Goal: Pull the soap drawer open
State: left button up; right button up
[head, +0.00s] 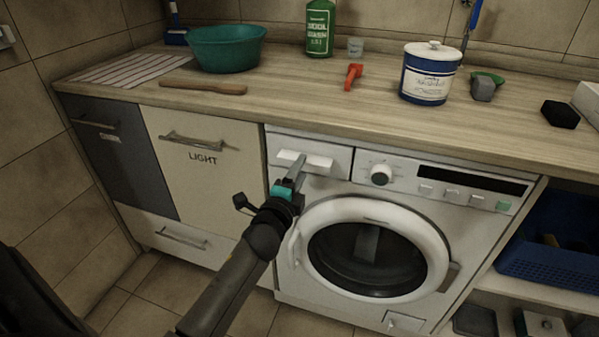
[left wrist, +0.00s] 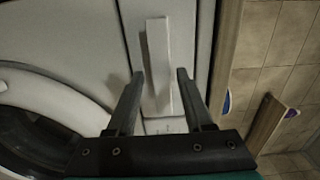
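The soap drawer (head: 335,161) is the white panel at the upper left of the washing machine's front, with a pale bar handle (head: 318,160). Its front looks flush with the machine. My left gripper (head: 296,168) is at the left part of this handle. In the left wrist view the handle (left wrist: 158,50) runs between the two fingers of my left gripper (left wrist: 160,74). The fingers are apart, with a visible gap to the handle on each side. My right gripper is not in view.
The washing machine's round door (head: 370,258) is below, and its knob (head: 381,174) is to the right. The wooden counter (head: 300,110) overhangs above, carrying a green basin (head: 227,50) and a blue-white tin (head: 430,75). Cabinets with handles stand left.

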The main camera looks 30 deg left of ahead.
pick_arm(q)
jog(key=c, duration=0.7)
jog(key=shift+f, duration=0.1)
grip_shut()
jog(key=shift+s+f, duration=0.1)
jog(key=shift+f, duration=0.1)
